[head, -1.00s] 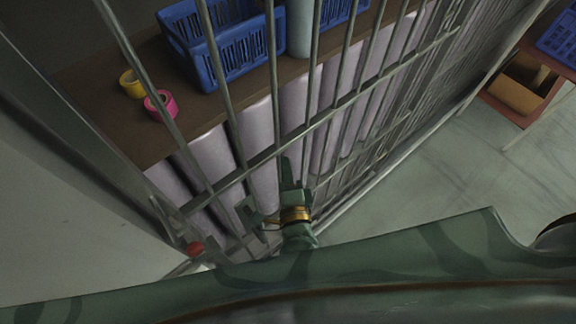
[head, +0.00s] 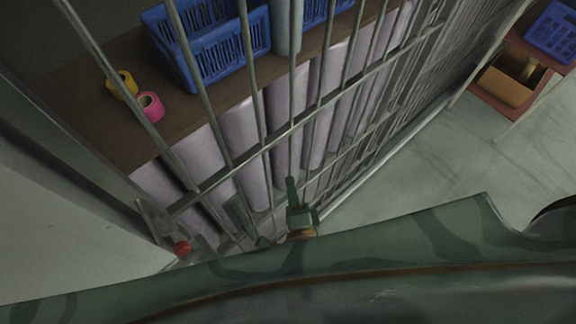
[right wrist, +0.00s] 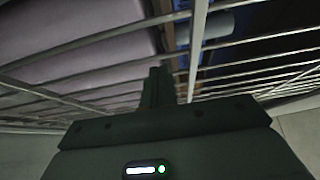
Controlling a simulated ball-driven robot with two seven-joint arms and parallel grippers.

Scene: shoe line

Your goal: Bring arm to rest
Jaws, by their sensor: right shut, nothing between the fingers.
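My right gripper (head: 292,190) is low in the middle of the head view, in front of a barred metal gate (head: 262,146). Its fingers are shut with nothing between them. In the right wrist view the shut fingers (right wrist: 157,82) point toward the bars (right wrist: 100,65); I cannot tell whether they touch. The lower part of the arm is hidden behind my own green body edge. My left gripper is not in view.
Behind the bars, a shelf (head: 85,130) holds blue crates (head: 215,50), a yellow tape roll (head: 122,84) and a pink tape roll (head: 150,106). Pale rolls (head: 230,120) stand below. A red knob (head: 182,248) is on the gate's left. Open floor (head: 440,150) lies right.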

